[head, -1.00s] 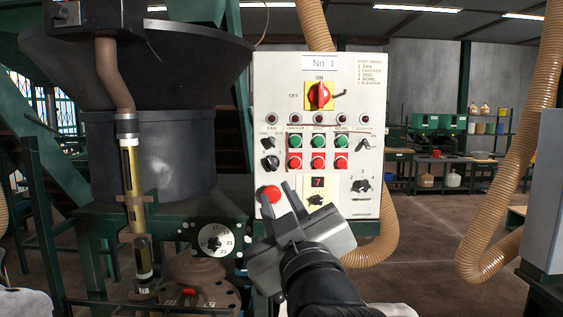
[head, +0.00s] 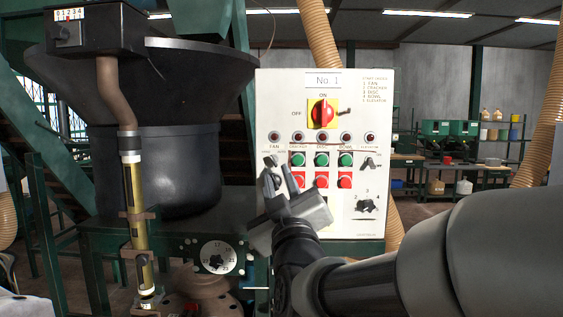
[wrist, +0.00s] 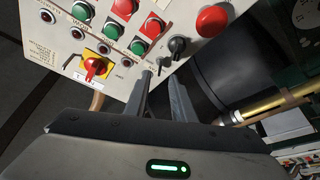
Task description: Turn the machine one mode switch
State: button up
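The white control panel marked No. 1 (head: 345,215) faces me. Under FAN it has an upper selector switch (head: 271,160) with small labels on both sides, and a black rotary knob below it, partly hidden by my fingers in the head view. The wrist view shows this black knob (wrist: 177,45) just beyond my fingertips, with the upper switch (wrist: 164,63) nearer them. I cannot tell which one is the mode switch. My gripper (head: 277,173) is open and empty, its two fingers (wrist: 160,80) apart in front of these switches. I cannot tell whether they touch.
A red rotary switch on yellow (head: 322,113) is above, and green buttons (head: 321,160) and red buttons (head: 321,180) are to the right. A large red button (wrist: 212,20) is close by. A black hopper (head: 165,165) and a brass-coloured pipe (head: 137,190) stand left.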

aim_at(274, 163)
jog(key=x, duration=0.6)
jog(key=shift+c, duration=0.3)
grip_shut()
